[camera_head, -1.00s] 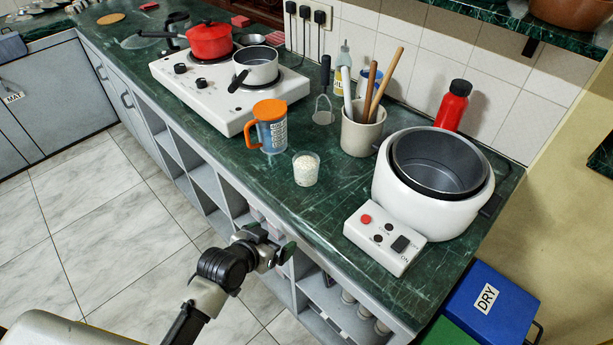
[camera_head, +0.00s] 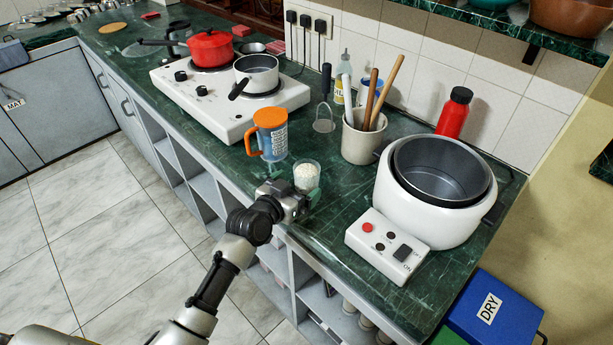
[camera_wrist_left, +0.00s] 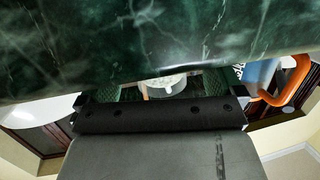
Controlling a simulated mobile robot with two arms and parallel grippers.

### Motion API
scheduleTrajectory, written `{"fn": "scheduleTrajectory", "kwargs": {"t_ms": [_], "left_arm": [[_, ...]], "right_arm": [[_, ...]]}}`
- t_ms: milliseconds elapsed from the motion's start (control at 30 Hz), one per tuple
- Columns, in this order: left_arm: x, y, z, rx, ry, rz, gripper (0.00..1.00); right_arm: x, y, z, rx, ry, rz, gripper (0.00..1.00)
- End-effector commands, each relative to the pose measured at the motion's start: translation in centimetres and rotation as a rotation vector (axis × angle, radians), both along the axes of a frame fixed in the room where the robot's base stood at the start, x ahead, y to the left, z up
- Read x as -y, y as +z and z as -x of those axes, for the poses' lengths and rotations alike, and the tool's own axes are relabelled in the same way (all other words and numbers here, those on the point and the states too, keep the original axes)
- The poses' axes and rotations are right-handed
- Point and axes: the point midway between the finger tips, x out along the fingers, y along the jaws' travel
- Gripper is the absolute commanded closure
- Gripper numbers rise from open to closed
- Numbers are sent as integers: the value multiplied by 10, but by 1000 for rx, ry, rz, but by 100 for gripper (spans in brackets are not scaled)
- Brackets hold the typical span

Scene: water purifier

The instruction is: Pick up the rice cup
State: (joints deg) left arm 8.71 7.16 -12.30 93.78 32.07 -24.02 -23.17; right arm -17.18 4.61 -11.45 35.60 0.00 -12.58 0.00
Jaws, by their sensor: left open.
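The rice cup (camera_head: 307,174) is a small clear cup filled with white rice, upright on the green marble counter near its front edge. My left gripper (camera_head: 294,188) is open at the cup's front side, at counter height. In the left wrist view the cup (camera_wrist_left: 168,86) shows in the gap between the two fingers (camera_wrist_left: 172,88), partly hidden by the gripper body. The head view does not clearly show whether the fingers touch the cup. My right gripper is in neither view.
A blue measuring jug with orange handle (camera_head: 269,135) stands just left behind the cup. A utensil pot (camera_head: 363,138) stands behind right, and a white rice cooker (camera_head: 436,205) to the right. A white stove with pans (camera_head: 226,112) is further left.

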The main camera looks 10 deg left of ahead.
Motion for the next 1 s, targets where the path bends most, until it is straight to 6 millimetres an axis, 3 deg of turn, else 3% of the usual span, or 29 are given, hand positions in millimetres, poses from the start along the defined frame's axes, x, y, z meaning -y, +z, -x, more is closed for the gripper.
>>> {"fn": "scheduleTrajectory", "kwargs": {"t_ms": [200, 533, 867, 1000], "left_arm": [[11, -7, -27, 0, 0, 1, 4], [14, -8, -31, -1, 0, -1, 5], [13, -8, -31, -1, 0, -1, 56], [13, -8, -31, -1, 0, -1, 57]], "right_arm": [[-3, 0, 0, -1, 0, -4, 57], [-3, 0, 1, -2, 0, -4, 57], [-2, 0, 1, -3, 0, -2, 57], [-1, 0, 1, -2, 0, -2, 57]]}}
